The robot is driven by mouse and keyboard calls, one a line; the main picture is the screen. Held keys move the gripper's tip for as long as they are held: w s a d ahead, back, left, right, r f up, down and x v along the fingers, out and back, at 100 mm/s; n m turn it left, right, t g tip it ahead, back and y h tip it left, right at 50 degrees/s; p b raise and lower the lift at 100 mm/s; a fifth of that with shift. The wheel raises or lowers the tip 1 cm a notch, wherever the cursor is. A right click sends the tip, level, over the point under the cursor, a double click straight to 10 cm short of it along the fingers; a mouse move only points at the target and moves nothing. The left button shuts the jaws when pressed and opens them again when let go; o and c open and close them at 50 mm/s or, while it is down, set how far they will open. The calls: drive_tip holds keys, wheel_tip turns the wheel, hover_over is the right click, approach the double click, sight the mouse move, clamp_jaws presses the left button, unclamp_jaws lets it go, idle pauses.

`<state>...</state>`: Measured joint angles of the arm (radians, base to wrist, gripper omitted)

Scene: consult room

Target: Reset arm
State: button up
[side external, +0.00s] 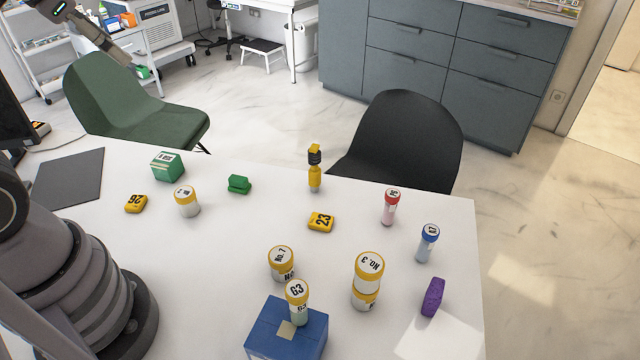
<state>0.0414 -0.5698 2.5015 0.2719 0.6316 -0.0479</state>
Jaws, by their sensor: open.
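My gripper (122,58) shows at the top left of the side external view, raised well above the table and in front of the green chair's back in the picture. It is small and partly cut off by the frame's top edge. The jaws are apart and nothing shows between them. My arm's dark base stands at the lower left on the white table (225,270). The links between base and gripper are mostly out of frame.
A blue box (262,338) bears a yellow-capped vial (298,303). Yellow-capped jars (368,270), colour-capped tubes (390,208), a purple block (433,298), yellow number tags (320,223) and a green box (167,167) stand around. Green (120,95) and black (405,140) chairs stand behind.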

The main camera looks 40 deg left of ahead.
drive_tip(key=s+d+n+g+h, duration=0.1)
drive_tip(key=s+d+n, duration=0.1)
drive_tip(key=s, duration=0.4)
drive_tip(key=shift+s+r+h, duration=0.15)
drive_tip(key=shift+s+h, duration=0.05)
drive_tip(key=shift+h, duration=0.1)
drive_tip(key=shift+o, duration=0.2)
drive_tip(key=shift+d, duration=0.1)
